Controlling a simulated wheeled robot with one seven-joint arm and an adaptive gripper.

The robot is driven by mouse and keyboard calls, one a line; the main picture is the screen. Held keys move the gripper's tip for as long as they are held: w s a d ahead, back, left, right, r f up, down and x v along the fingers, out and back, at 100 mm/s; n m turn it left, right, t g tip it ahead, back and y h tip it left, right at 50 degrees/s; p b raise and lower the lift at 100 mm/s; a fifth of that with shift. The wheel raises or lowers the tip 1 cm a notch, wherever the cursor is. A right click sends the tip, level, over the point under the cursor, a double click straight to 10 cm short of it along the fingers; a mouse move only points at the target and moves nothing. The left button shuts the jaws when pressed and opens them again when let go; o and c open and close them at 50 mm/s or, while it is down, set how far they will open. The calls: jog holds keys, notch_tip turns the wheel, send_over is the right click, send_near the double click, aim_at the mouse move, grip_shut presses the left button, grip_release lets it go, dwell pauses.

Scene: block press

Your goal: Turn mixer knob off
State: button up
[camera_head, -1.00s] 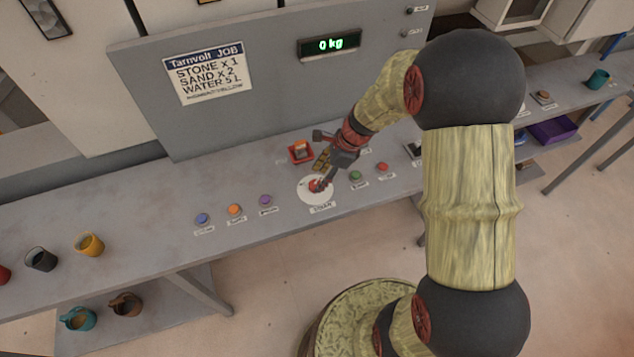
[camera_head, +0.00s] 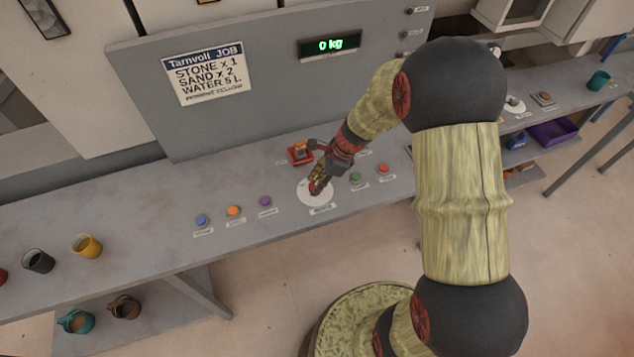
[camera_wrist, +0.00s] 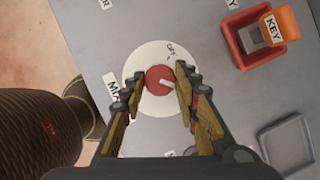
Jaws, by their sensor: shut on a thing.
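The mixer knob (camera_wrist: 159,79) is red with a white pointer mark and sits on a round white dial (camera_wrist: 150,53). In the wrist view the dial carries an "OFF" label above the knob, and the pointer mark points to the lower right, away from that label. The dial also shows in the head view (camera_head: 309,199), where the knob is mostly hidden by the fingers. My gripper (camera_wrist: 160,76) is shut on the knob, with one yellow-brown finger on each side; it also shows in the head view (camera_head: 317,187).
A red box with an orange key tag (camera_wrist: 283,24) stands close by the dial. Green (camera_head: 355,177), red (camera_head: 383,167), purple (camera_head: 265,201), orange (camera_head: 233,211) and blue (camera_head: 202,219) buttons line the bench. Cups stand at the left. A panel rises behind.

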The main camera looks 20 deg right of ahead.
jog(key=c, duration=0.4)
jog(key=shift+n+p, duration=0.35)
jog(key=shift+n, duration=0.05)
jog(key=n+g+p, duration=0.1)
jog(key=n, duration=0.2)
jog(key=shift+w+r+y+p, duration=0.1)
jog(key=shift+y+p, duration=0.2)
jog(key=shift+p, duration=0.1)
jog(key=n+g+p, duration=0.2)
jog(key=n, duration=0.2)
jog(key=shift+w+n, duration=0.15)
jog(key=shift+n, duration=0.15)
jog(key=n+p, duration=0.1)
jog(key=n, duration=0.1)
jog(key=n+g+h, duration=0.1)
jog(key=n, duration=0.1)
jog(key=shift+w+a+n+g+p, duration=0.1)
jog(key=shift+n+g+p, duration=0.2)
jog(key=shift+p, duration=0.05)
jog(key=n+h, duration=0.1)
jog(key=n, duration=0.1)
jog(key=n+g+p, duration=0.1)
jog(key=n, duration=0.1)
jog(key=shift+w+n+h, duration=0.1)
jog(key=shift+n+h, duration=0.3)
jog(key=o, duration=1.1)
